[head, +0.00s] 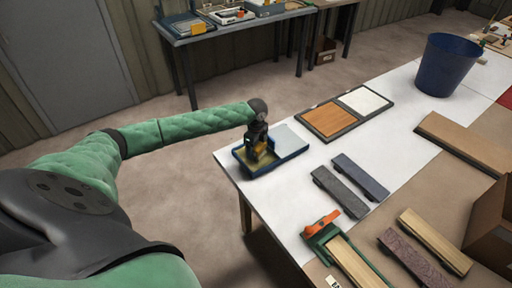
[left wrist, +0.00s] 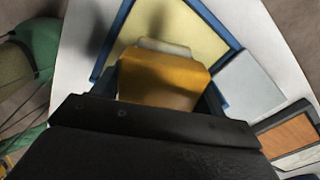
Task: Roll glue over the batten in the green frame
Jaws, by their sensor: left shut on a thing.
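My left gripper (head: 259,148) is shut on an orange-yellow tool, probably the glue roller; in the left wrist view the tool (left wrist: 160,80) has a whitish end. The gripper is over the blue-rimmed tray (head: 289,143) at the near left corner of the white table area. The tray has a yellow section and a pale grey section (left wrist: 248,82). Whether the tool touches the yellow surface cannot be told. The green frame (head: 317,240) lies at the table's front edge, with an orange part (head: 320,223) at its far end and a pale wooden batten (head: 355,263) in it. My right gripper is out of view.
Two dark grey strips (head: 341,190) lie between tray and frame. A patterned purple batten (head: 412,257) and a pale batten (head: 436,240) lie right of the frame.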

